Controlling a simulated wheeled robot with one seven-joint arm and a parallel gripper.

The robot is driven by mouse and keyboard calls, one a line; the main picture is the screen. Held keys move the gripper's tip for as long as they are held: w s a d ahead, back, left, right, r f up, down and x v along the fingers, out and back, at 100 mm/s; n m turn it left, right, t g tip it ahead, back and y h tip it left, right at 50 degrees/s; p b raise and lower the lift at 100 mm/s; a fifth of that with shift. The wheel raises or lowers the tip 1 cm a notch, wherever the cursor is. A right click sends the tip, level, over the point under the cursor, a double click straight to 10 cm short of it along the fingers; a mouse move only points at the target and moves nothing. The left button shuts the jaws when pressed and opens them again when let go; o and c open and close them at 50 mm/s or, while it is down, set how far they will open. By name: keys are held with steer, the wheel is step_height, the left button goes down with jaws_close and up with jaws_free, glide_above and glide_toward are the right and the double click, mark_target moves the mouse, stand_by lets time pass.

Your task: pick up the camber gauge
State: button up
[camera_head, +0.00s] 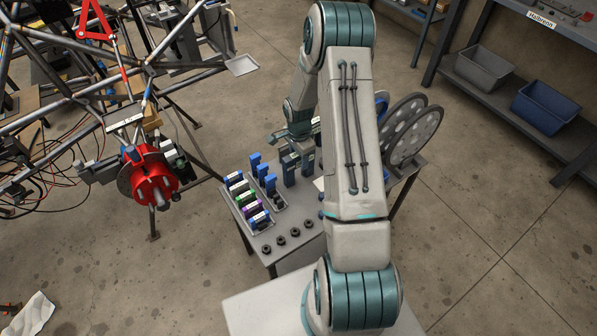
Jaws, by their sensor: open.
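My gripper (298,164) is low over the back of a small grey table (238,222), pointing down and open. Upright blue pieces (256,162) stand on the table just left of it. I cannot tell which thing is the camber gauge; it may be one of the blue pieces or be hidden behind my arm. My arm covers the table's right side. I cannot tell whether anything is between the fingers.
A tray (246,207) of coloured blocks and several dark round parts (281,240) sit on the table. Perforated discs (415,130) stand at its right. The tube chassis (85,75) with a red hub (152,177) is at left. Shelves with bins (545,108) are at right.

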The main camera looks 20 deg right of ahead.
steer(key=shift+f+b, duration=0.25)
steer(key=shift+b, duration=0.2)
stand_by(0.3)
jaws_close()
